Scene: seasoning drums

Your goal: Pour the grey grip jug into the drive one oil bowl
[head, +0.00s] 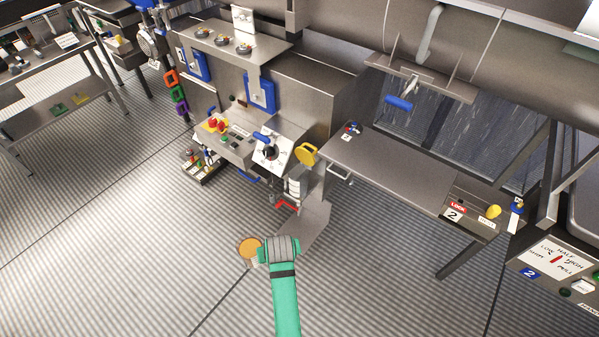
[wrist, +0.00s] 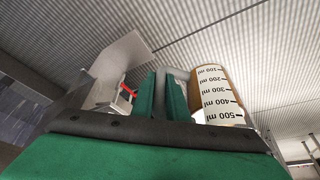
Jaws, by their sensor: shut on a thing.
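My gripper (head: 280,248), on a green arm, is shut on the grey grip jug. The jug's round amber-orange top (head: 250,248) shows just left of the gripper, above the ribbed floor. In the wrist view the jug (wrist: 217,95) stands right of the green fingers, with black ml marks that read upside down and amber-brown at its rim; part of its grey grip (wrist: 180,74) shows by the fingers. I cannot make out a label naming the drive one oil bowl. A whitish banded cylinder (head: 293,187) below a yellow disc-like part (head: 307,153) stands beyond the gripper.
A control box (head: 271,151) with a dial and a red lever (head: 287,205) stand near that cylinder. A steel table (head: 395,170) extends to the right, with a panel marked 2 (head: 453,214). A steel plate (head: 308,228) lies close beyond my gripper. Floor at left is open.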

